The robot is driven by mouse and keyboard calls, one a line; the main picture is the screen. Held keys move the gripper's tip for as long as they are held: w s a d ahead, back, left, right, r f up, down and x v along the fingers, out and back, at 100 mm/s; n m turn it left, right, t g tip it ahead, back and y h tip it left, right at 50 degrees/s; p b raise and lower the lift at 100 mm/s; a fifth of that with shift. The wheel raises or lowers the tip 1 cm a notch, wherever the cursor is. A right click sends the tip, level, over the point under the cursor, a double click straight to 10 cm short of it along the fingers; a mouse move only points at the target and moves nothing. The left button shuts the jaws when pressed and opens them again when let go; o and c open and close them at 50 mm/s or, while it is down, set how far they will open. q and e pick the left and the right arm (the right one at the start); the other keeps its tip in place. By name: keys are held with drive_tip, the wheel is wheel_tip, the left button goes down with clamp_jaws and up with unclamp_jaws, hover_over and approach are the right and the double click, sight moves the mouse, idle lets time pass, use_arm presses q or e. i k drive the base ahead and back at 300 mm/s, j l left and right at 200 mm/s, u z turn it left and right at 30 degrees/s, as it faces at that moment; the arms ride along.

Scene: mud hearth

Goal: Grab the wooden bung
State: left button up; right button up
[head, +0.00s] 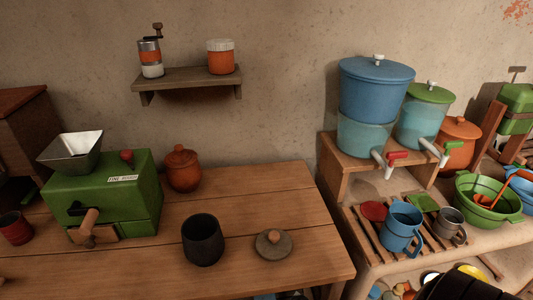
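A round, flat, grey-brown piece with a pale wooden knob on top (273,243) lies on the wooden table near its front right corner. It is the piece that looks most like the wooden bung, though it could also be a lid. It lies knob up, just right of a dark, open cup (203,240) and apart from it. Neither of my grippers can be made out in the head view.
A green grinder (105,195) with a metal hopper and a lidded clay jar (182,168) stand further left. A slatted rack with a blue mug (401,227) and water dispensers (374,100) are on the right. The table's back right is clear. A black and yellow shape at bottom right is unclear.

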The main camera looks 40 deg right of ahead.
sight(271, 244)
drive_tip(key=k+l+z, duration=0.1)
drive_tip(key=z, duration=0.35)
drive_tip(key=l+z, duration=0.25)
drive_tip(key=z, duration=0.2)
drive_tip(key=l+u, duration=0.1)
drive_tip(key=k+l, duration=0.05)
drive_tip(key=l, duration=0.05)
